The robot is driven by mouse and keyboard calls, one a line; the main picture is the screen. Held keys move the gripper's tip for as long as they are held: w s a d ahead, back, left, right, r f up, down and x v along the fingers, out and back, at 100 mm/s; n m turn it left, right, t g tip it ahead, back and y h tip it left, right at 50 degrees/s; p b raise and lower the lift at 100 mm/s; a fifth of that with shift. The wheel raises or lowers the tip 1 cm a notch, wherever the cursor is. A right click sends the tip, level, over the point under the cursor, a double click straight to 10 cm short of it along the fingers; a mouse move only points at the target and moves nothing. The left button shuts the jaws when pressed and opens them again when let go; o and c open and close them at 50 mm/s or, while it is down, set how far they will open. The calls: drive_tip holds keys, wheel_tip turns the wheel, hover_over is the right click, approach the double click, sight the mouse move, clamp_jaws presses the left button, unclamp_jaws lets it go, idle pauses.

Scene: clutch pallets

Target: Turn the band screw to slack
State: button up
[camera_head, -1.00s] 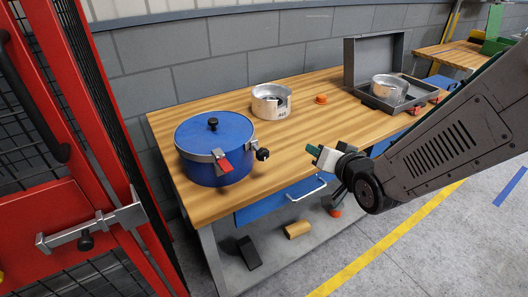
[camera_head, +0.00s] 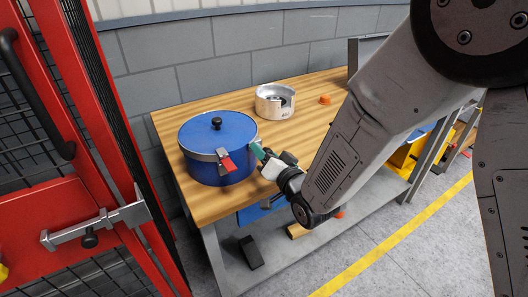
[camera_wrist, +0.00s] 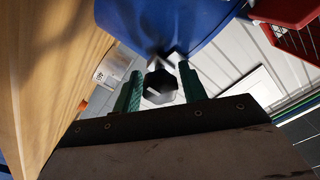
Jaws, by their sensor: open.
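A blue round drum (camera_head: 220,165) with a metal band around its upper rim stands at the left of the wooden workbench. A red latch lever (camera_head: 228,163) hangs on the band's front. My gripper (camera_head: 256,152) is at the drum's right side, where it hides the band screw in the head view. In the wrist view the dark knob of the band screw (camera_wrist: 160,86) shows between my two green fingertips, with the blue drum (camera_wrist: 165,18) beyond it. My gripper (camera_wrist: 158,85) is open, with a finger on each side of the knob. Gaps show between the fingers and the knob.
A metal cup-like part (camera_head: 274,101) and a small orange piece (camera_head: 325,99) stand farther back on the workbench (camera_head: 205,205). A red cage door with a latch (camera_head: 95,226) stands close at the left. My arm covers much of the right.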

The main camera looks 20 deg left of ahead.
drive_tip(key=shift+w+a, duration=0.15)
drive_tip(key=shift+a, duration=0.05)
drive_tip(key=c, duration=0.7)
